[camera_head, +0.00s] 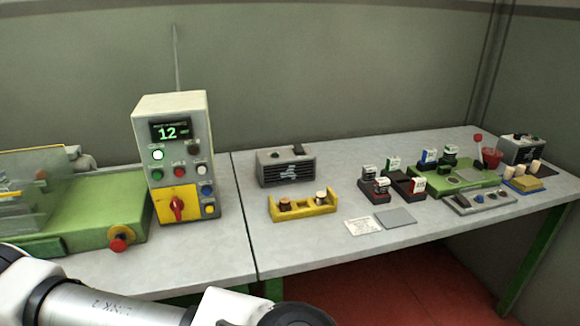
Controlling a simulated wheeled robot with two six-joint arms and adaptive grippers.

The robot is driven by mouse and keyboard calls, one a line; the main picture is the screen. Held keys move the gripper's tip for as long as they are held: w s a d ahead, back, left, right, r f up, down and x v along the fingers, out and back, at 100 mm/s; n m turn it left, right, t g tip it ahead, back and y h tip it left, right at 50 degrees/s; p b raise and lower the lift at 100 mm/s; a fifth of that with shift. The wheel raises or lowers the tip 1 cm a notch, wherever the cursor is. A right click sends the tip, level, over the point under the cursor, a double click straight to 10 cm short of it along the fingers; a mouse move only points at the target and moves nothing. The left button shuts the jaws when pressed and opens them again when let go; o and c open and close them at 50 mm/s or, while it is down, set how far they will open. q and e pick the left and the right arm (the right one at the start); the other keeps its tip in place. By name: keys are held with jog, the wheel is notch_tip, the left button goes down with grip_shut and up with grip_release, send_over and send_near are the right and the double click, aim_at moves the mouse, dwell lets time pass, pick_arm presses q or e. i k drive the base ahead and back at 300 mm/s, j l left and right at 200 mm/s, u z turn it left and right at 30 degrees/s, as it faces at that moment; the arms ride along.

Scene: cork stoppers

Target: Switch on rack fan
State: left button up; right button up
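A grey box (286,168) with a slotted front and a small pale fan-like mark stands at the back of the right table, behind the yellow rack (303,206). A dark switch-like part (298,149) sits on its top; its position is too small to tell. A similar grey box (521,150) stands at the far right end, also with a dark part on top. I cannot tell from any label which box is the rack fan. My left arm crosses the bottom left, well in front of the tables; its gripper is not visible. My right gripper is not visible.
A control box (174,150) with a display, buttons and a red rotary knob stands left of the table seam, beside a green machine (90,212). Small labelled blocks, a green tray (452,178), a white card (362,226) and a grey pad (396,217) occupy the right table.

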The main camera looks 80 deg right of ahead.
aim_at(298, 147)
jog(key=z, duration=3.25)
